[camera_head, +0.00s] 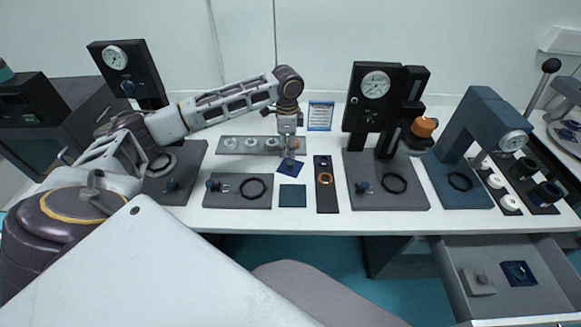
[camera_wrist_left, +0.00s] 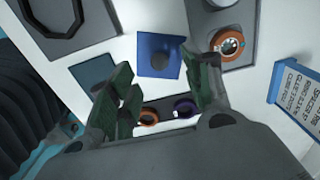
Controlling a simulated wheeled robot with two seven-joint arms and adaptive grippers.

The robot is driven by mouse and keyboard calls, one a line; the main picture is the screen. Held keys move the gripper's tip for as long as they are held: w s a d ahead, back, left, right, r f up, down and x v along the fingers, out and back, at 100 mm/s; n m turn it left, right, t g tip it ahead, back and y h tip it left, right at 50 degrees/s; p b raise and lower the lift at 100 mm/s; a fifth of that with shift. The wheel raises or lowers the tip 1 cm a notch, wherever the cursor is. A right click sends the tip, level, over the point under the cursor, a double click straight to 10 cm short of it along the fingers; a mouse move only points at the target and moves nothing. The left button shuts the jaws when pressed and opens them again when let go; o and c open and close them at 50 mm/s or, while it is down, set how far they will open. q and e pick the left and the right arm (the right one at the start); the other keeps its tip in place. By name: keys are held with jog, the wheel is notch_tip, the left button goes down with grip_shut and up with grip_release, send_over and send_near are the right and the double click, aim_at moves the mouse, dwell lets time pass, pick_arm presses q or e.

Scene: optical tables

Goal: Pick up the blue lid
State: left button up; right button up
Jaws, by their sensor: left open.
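The blue lid (camera_head: 290,167) is a small square plate lying slightly turned on the white table, below my left gripper. In the left wrist view the blue lid (camera_wrist_left: 147,66) shows a dark round knob in its middle. My left gripper (camera_head: 287,152) points down over the lid. In the left wrist view its fingers (camera_wrist_left: 157,72) are apart, one toward each side of the lid, with nothing held between them. I cannot tell the exact height above the knob. My right gripper is not in view.
A dark teal square (camera_head: 292,195) lies just in front of the lid. A dark strip with an orange ring (camera_head: 324,179) is to the right. A grey plate with rings (camera_head: 232,145) lies behind. A blue-framed sign (camera_head: 320,116) stands further back. An open drawer (camera_head: 500,306) is at lower right.

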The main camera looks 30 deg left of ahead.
aim_at(290, 162)
pick_arm(q)
jog(key=shift+f, duration=1.25)
jog(key=shift+d+f, duration=0.3)
jog(key=shift+f, duration=0.65)
jog(key=shift+d+f, duration=0.25)
jog(key=shift+f, duration=1.4)
grip_shut()
